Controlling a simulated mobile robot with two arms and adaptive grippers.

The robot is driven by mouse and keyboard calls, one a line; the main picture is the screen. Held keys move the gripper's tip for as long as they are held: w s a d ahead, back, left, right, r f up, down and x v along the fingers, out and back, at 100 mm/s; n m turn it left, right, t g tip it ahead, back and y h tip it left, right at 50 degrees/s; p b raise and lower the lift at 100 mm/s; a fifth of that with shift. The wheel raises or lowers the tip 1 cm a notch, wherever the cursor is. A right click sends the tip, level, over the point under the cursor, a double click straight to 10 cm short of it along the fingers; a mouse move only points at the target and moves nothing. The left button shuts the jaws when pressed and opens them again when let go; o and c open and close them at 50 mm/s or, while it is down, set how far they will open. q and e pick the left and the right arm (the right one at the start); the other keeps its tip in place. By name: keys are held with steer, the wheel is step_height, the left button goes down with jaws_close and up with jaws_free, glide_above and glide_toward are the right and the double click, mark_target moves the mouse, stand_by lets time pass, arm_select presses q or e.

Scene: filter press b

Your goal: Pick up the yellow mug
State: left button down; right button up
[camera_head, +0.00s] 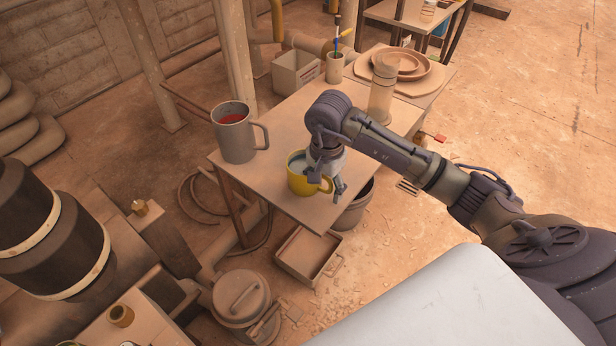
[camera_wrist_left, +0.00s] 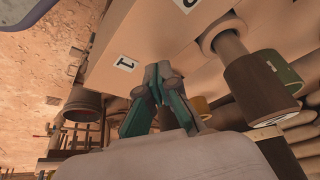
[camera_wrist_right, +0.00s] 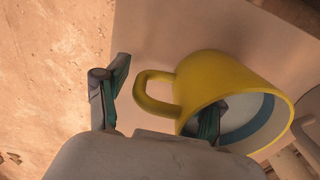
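The yellow mug (camera_head: 299,183) stands upright near the front corner of the wooden table (camera_head: 287,208). My right gripper (camera_head: 328,180) is over its rim and handle side. In the right wrist view, the yellow mug (camera_wrist_right: 228,80) shows its handle between the spread fingers of my right gripper (camera_wrist_right: 160,90). One finger is outside, past the handle; the other reaches into the mug's opening. I cannot tell whether either finger touches the mug. My left gripper (camera_wrist_left: 160,80) shows only in the left wrist view, with its fingertips together and nothing seen between them.
A grey mug with red contents (camera_head: 234,133) stands left of the yellow mug. A jar (camera_head: 381,95), a cup with brushes (camera_head: 335,68) and stacked plates (camera_head: 405,65) are farther back. A bucket (camera_head: 354,208) stands beside the table. A beam (camera_wrist_left: 150,40) is close to my left gripper.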

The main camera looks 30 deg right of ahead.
jaws_close()
steer(key=shift+r, duration=0.15)
